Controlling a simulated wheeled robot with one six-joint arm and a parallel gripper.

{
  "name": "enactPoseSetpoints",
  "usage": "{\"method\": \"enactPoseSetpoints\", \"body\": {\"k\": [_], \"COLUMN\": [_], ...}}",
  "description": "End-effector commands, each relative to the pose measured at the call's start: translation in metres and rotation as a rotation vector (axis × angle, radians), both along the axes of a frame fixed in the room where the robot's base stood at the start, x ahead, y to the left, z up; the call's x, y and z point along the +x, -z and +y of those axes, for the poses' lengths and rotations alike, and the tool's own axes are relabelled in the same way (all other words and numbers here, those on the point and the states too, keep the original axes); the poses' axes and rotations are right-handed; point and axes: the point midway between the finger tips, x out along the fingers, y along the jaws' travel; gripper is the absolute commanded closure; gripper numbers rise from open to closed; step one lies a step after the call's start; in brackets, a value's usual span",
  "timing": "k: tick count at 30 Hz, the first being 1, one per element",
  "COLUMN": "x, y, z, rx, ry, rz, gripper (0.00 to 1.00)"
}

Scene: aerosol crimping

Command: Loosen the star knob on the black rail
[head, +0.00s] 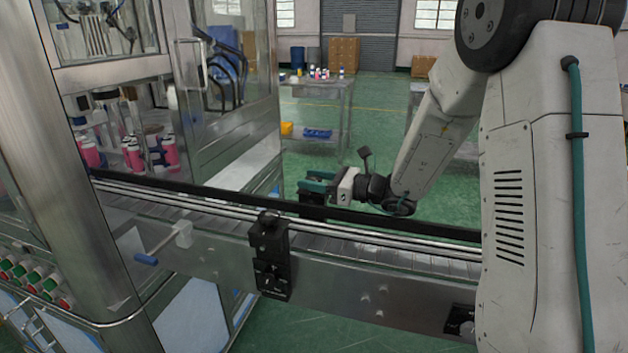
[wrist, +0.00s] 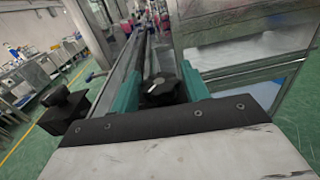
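The star knob (wrist: 161,89) is dark and lobed with a pale mark on top. In the wrist view it sits between the two teal fingers of my gripper (wrist: 160,84) and fills nearly all the gap; I cannot tell if both fingers press on it. The black rail (head: 400,224) runs along the far side of the conveyor and stretches ahead in the wrist view. In the head view my gripper (head: 316,182) is at this rail, above a black block (head: 313,198), with the fingers hiding the knob.
A black bracket with a knob (head: 270,255) stands on the conveyor's near side. It shows left of my gripper in the wrist view (wrist: 66,107). A glass-walled machine (head: 225,110) with pink bottles (head: 135,155) is at the left. A blue-tipped handle (head: 147,259) sticks out in front.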

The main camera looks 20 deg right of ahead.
Motion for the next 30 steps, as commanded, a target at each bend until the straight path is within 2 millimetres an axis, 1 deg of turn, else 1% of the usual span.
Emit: {"method": "enactPoseSetpoints", "body": {"k": [1, 3, 10, 14, 20, 30], "x": [-0.0001, -0.0001, -0.0001, 0.0004, 0.0012, 0.0014], "y": [-0.0001, -0.0001, 0.0001, -0.0001, 0.0002, 0.0007], "z": [-0.0001, -0.0001, -0.0002, -0.0005, -0.0011, -0.0011], "rx": [0.000, 0.000, -0.001, -0.001, -0.001, -0.001], "ry": [0.000, 0.000, -0.010, -0.046, -0.160, -0.422], "rz": [0.000, 0.000, 0.001, -0.002, -0.002, 0.000], "gripper": [0.69, 0.85, 0.85, 0.85, 0.85, 0.85]}}
